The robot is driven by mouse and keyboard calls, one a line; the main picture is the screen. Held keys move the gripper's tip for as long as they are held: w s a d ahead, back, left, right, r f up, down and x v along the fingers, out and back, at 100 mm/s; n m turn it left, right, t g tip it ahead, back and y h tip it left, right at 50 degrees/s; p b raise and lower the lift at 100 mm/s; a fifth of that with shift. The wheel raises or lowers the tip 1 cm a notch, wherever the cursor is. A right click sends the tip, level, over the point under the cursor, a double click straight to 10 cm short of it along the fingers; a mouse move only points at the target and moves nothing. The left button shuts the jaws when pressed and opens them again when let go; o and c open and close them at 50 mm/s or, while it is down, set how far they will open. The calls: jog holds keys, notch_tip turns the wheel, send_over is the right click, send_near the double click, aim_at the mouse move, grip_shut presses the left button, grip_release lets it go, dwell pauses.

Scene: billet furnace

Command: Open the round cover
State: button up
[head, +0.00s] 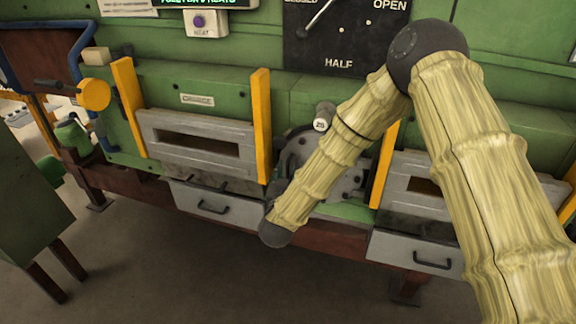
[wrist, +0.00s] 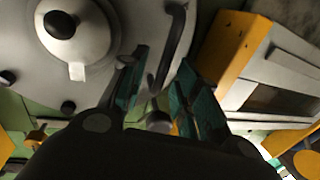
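The round cover (head: 350,182) is a grey disc with bolts on the green furnace front. In the head view my arm hides much of it. In the wrist view the cover (wrist: 100,65) fills the upper left, with a round hub and a dark knob on its face. A dark curved bar handle (wrist: 176,40) stands near the cover's edge. My gripper (wrist: 162,68) is open, its two teal fingers apart close to the cover. The handle shows in the gap between them; I cannot tell whether they touch it. In the head view the gripper is hidden.
Grey slotted doors (head: 200,140) between yellow posts (head: 262,125) flank the cover. Below are grey drawers (head: 215,203) with black handles. A dial (head: 345,35) is above. A green cabinet (head: 30,190) stands at left. The floor (head: 180,270) in front is clear.

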jog(key=shift+w+d, duration=0.15)
jog(key=shift+w, duration=0.85)
grip_shut()
jog(key=shift+s, duration=0.15)
